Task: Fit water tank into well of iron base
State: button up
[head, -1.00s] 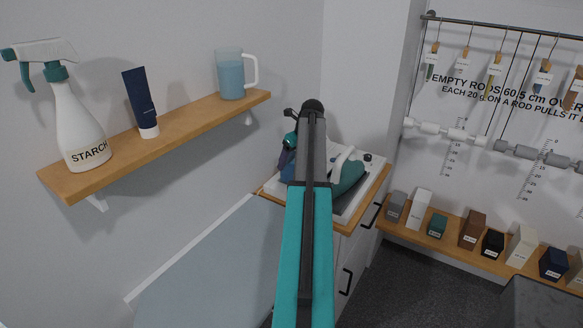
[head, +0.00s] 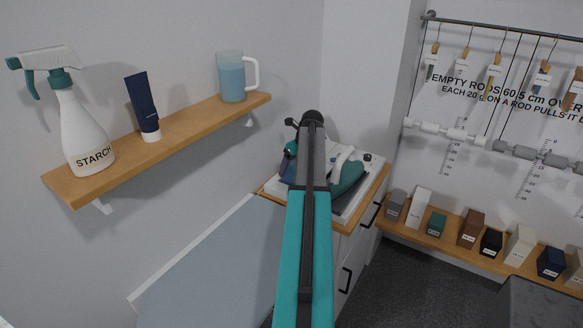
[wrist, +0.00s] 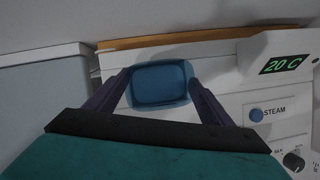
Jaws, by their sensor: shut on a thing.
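The water tank (wrist: 160,84) is a translucent blue block with rounded corners, between the two dark purple fingers of my gripper (wrist: 160,77) in the wrist view. My gripper is shut on it. The white iron base (wrist: 232,80) lies beyond and to the right of the tank in the wrist view. The well is not visible, and I cannot tell whether the tank touches the base. In the head view my arm hides most of the tank and gripper. The base (head: 348,208) shows there under a teal iron (head: 349,178).
The base carries a "20 C" display (wrist: 286,64), a STEAM button (wrist: 256,114) and a dark knob (wrist: 293,161). It stands on a wood-topped cabinet (head: 371,204). A pale ironing board (head: 210,265) lies left. A wall shelf (head: 180,130) holds a spray bottle, tube and jug.

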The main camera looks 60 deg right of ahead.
jog(key=o, duration=1.9)
jog(key=shift+f, duration=0.1)
jog(key=shift+c, duration=0.2)
jog(key=shift+r, duration=0.2)
jog(key=b+v, duration=0.3)
jog(key=v, duration=0.9)
